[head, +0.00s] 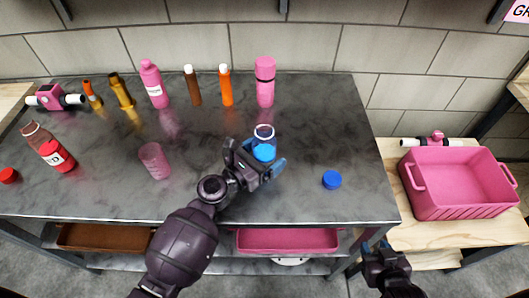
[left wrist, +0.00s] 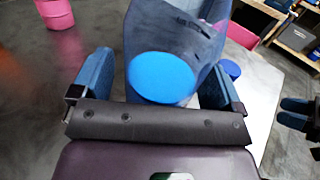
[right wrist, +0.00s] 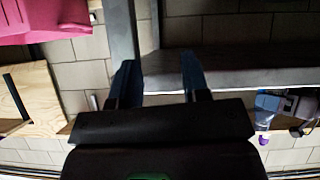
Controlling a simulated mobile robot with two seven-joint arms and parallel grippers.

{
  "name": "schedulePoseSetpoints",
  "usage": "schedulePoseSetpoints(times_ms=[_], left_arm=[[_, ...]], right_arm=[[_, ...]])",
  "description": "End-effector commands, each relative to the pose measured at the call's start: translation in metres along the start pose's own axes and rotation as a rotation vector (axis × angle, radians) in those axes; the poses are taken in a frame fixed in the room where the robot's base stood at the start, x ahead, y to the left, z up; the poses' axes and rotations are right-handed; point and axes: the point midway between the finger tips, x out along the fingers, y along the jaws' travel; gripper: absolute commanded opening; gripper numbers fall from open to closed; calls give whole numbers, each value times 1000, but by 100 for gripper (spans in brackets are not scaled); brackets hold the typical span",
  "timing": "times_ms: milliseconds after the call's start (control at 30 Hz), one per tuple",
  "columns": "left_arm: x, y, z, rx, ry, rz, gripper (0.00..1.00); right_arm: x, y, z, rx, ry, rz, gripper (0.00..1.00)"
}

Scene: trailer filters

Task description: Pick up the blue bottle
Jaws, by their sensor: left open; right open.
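The blue bottle (head: 264,150) stands on the dark metal table. It is clear with a blue label. My left gripper (head: 262,166) is open, with its blue fingers at the near side of the bottle. In the left wrist view the bottle (left wrist: 178,45) sits between the two open fingers (left wrist: 160,92), its round blue label facing the camera; I cannot tell whether a finger touches it. My right gripper (head: 376,250) is open and empty, low beyond the table's right front corner; its fingers (right wrist: 158,85) also show in the right wrist view.
A blue cap (head: 332,180) lies right of the bottle. A pink cup (head: 154,160) and a red-labelled bottle (head: 48,148) stand to the left. Several bottles line the back, including a pink one (head: 265,82). A pink crate (head: 458,208) sits on a wooden surface at right.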

Motion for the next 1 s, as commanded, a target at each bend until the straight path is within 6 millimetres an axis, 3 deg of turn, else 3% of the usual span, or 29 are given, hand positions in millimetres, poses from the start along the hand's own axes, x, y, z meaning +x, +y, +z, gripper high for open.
schedulePoseSetpoints(times_ms=[167,600,1000], left_arm=[[0,0,0,0,0,0,93],[0,0,1,0,-1,0,30],[0,0,4,1,-2,0,30]], right_arm=[[0,0,4,3,-8,1,43],[-5,0,13,5,-26,3,43],[-3,1,2,-1,-5,1,43]])
